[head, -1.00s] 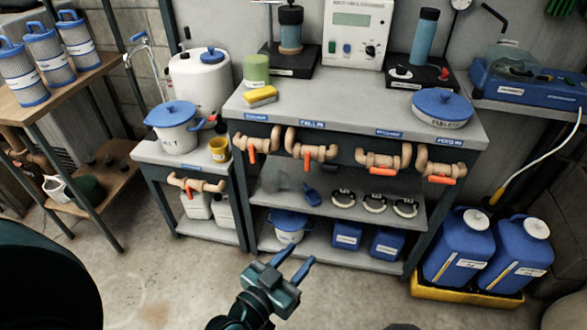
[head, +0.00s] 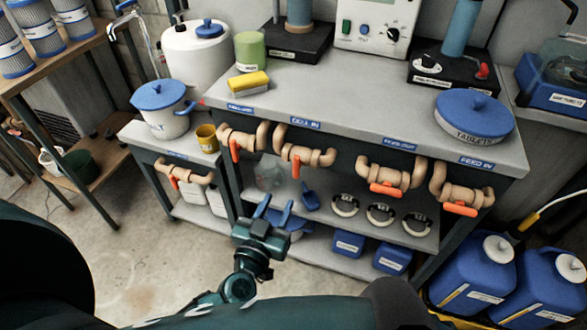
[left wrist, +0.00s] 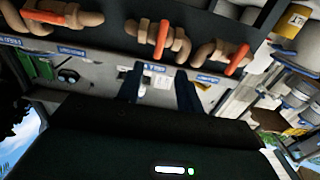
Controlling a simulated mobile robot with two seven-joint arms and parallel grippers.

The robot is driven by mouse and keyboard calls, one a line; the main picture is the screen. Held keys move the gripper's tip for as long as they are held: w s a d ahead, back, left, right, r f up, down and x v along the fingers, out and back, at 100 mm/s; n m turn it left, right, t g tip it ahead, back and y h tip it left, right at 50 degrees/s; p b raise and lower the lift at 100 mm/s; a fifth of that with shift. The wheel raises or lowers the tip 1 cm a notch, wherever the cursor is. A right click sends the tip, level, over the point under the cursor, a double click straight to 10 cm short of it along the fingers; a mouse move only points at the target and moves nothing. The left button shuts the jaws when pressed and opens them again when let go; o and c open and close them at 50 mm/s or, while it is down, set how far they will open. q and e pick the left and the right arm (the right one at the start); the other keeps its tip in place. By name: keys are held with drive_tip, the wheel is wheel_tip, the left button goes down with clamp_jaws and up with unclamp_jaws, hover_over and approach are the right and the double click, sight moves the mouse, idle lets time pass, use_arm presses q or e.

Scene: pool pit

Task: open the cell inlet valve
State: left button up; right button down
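The cell inlet valve (head: 305,156) is the tan pipe valve under the bench-edge label that appears to read CELL IN, second from the left on the main bench. Its orange lever (head: 296,165) hangs down, across the pipe. In the left wrist view, which looks upside down, this valve's orange lever (left wrist: 161,38) is near top centre. My left gripper (head: 274,209) is open and empty, below and in front of the valve and apart from it. Its fingers also show spread in the left wrist view (left wrist: 160,84). My right gripper is out of view.
Close by are a left valve (head: 241,142) with its lever down and two right valves (head: 390,176) (head: 461,197) with levers roughly level. Blue jugs (head: 472,277) stand at right.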

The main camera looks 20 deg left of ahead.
sight(295, 168)
use_arm(q)
drive_tip(key=w, duration=0.5)
drive_tip(key=w+b, duration=0.1)
drive_tip(key=w, duration=0.5)
drive_tip(key=shift+d, duration=0.2)
drive_tip(key=shift+c, duration=0.5)
clamp_jaws()
